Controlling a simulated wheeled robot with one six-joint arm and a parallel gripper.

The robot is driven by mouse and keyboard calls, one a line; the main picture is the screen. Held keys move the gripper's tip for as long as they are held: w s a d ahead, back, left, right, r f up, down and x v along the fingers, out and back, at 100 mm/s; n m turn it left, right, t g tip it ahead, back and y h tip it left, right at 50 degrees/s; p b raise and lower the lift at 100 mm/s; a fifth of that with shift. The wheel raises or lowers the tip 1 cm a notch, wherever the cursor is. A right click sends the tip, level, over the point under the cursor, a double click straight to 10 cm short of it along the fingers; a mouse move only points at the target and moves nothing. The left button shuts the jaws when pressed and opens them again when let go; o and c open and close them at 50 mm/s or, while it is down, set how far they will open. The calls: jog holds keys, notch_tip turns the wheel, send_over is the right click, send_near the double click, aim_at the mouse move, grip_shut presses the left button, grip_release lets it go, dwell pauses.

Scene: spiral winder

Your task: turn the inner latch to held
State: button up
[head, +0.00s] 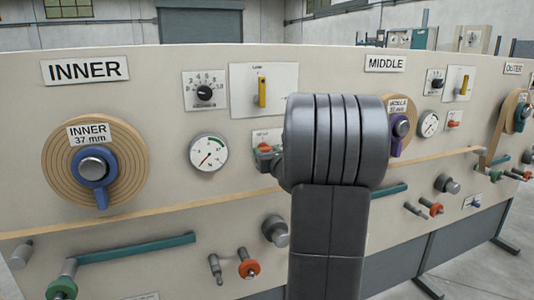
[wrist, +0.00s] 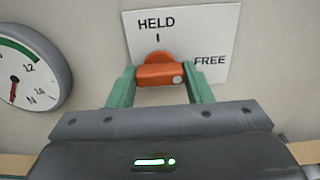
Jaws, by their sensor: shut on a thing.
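The inner latch (wrist: 160,74) is an orange bar on a round orange base, in front of a white plate (wrist: 205,30) marked HELD above and FREE to the right. The bar lies roughly level, and its pale dot is at the right end, on the FREE side. My gripper (wrist: 158,80) has its green fingers against the two ends of the bar and is shut on it. In the head view my arm hides most of the latch, and only a bit of its plate (head: 262,135) shows beside the wrist.
A round gauge (wrist: 25,68) is close on the left; it also shows in the head view (head: 208,152). The yellow-handled switch (head: 262,91) is above the latch. A tan strip (head: 200,199) crosses the panel below, with a grey knob (head: 275,231) under it.

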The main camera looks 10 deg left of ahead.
jog(key=shift+f+n+b, duration=0.15)
jog(key=shift+n+b, duration=0.25)
jog(key=shift+b, duration=0.1)
jog(key=shift+n+b, duration=7.95)
jog(key=shift+n, duration=0.55)
jog(key=o, duration=1)
jog(key=shift+s, duration=0.1)
